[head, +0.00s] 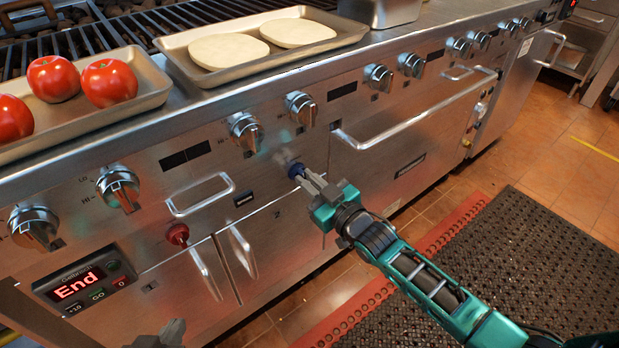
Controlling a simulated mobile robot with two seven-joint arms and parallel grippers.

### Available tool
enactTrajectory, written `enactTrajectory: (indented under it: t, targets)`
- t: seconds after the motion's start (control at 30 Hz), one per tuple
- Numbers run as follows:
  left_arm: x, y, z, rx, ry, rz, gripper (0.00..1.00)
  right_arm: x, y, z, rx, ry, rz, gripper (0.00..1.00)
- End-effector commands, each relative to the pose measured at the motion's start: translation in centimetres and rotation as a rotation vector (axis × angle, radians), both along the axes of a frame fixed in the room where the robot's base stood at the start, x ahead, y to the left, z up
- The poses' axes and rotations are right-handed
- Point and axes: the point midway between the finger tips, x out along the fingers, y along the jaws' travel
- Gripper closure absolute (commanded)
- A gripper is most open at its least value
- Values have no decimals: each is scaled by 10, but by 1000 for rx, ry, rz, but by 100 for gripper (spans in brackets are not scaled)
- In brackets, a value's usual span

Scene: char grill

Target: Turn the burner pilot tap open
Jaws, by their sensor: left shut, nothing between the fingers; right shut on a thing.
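The burner pilot tap is a small blue handle (296,170) on the steel front panel of the grill, below the row of knobs. My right gripper (304,176) reaches it from the lower right and is shut on it. The fingers hide part of the handle, so its exact angle is hard to read. My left gripper (172,331) shows only partly at the bottom edge, below the panel's display. It is shut and empty, apart from the panel.
Large burner knobs (245,132) line the panel above the tap. A red knob (177,234), door handles (240,251) and a long oven handle (420,116) stick out nearby. Trays with tomatoes (108,83) and flat rounds (228,50) sit on top. A display (78,287) reads "End".

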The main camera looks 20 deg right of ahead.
Motion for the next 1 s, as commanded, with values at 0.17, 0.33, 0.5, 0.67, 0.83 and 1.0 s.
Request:
enactTrajectory:
  t: [0.17,0.33,0.5,0.67,0.83,1.0]
  targets:
    - [-1,4,8,3,-5,8,100,0,1,2,-153,-54,0,100]
    - [-3,7,9,11,0,12,100,-1,1,1,-306,-109,-1,100]
    - [-3,8,11,14,-7,13,100,-1,1,0,-458,-163,-1,100]
    - [-3,9,13,16,-8,12,100,-1,1,-1,-601,-217,0,100]
    - [-4,9,12,17,-5,12,100,-1,1,-2,-753,-272,-1,100]
    - [-4,9,10,18,-3,12,100,-1,1,-3,-904,-326,0,100]
